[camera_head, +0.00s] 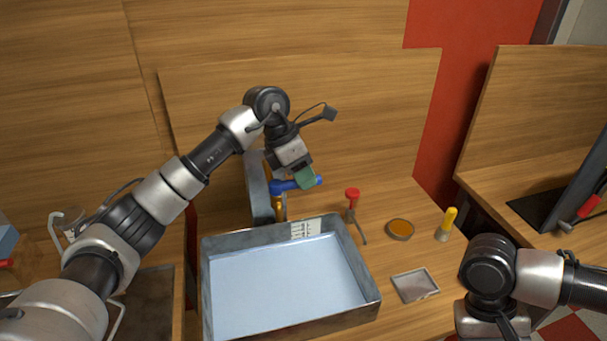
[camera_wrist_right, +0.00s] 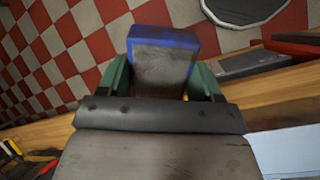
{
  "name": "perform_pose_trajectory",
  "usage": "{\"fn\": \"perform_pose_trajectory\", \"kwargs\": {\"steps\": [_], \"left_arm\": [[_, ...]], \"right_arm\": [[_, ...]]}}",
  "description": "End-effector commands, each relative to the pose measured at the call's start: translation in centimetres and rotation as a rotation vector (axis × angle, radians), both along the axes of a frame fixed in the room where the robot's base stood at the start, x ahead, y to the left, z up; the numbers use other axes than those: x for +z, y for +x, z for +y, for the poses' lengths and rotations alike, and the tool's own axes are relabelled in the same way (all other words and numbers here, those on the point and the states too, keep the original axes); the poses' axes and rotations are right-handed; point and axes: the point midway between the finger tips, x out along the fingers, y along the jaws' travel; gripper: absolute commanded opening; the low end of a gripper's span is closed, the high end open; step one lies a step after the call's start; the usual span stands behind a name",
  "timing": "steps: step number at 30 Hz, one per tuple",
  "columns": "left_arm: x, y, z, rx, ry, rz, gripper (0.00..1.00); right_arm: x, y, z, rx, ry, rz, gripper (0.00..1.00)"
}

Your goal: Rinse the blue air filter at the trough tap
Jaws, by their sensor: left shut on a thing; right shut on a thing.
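The blue air filter (camera_wrist_right: 163,62) shows in the right wrist view, a blue-edged block with a dirty grey face. My right gripper (camera_wrist_right: 163,80) is shut on it, with green fingers at its two sides. In the head view the right gripper and filter are out of sight below my right wrist at the lower right. The metal trough (camera_head: 368,290) stands in the middle with a pale blue inside. A tap with a blue lever (camera_head: 283,187) stands at its back edge. My left gripper (camera_head: 306,178) is shut on the blue lever. I cannot make out any running water.
A red-topped stand (camera_head: 351,203), an orange round dish (camera_head: 400,230) and a yellow-handled tool (camera_head: 447,224) stand right of the trough. A grey-framed flat panel (camera_head: 414,285) lies near its right side. A dark screen (camera_head: 575,185) is at the far right.

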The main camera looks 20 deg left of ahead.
Motion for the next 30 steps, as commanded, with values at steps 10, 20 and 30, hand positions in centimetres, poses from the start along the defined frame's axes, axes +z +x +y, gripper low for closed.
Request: {"fn": "perform_pose_trajectory", "kwargs": {"steps": [10,20,30], "left_arm": [[-0.4,-1.0,-0.6,-0.215,0.003,-0.003,0.00],[0.1,-1.4,-0.8,-0.283,0.000,0.000,0.00],[0.0,-1.4,-0.8,-0.282,0.000,-0.001,0.48]], "right_arm": [[-2.7,0.0,0.0,0.000,0.000,0.000,0.40],[-2.7,0.0,0.0,0.000,0.000,0.000,0.40],[-2.7,0.0,0.0,0.000,0.000,0.000,0.40]]}}
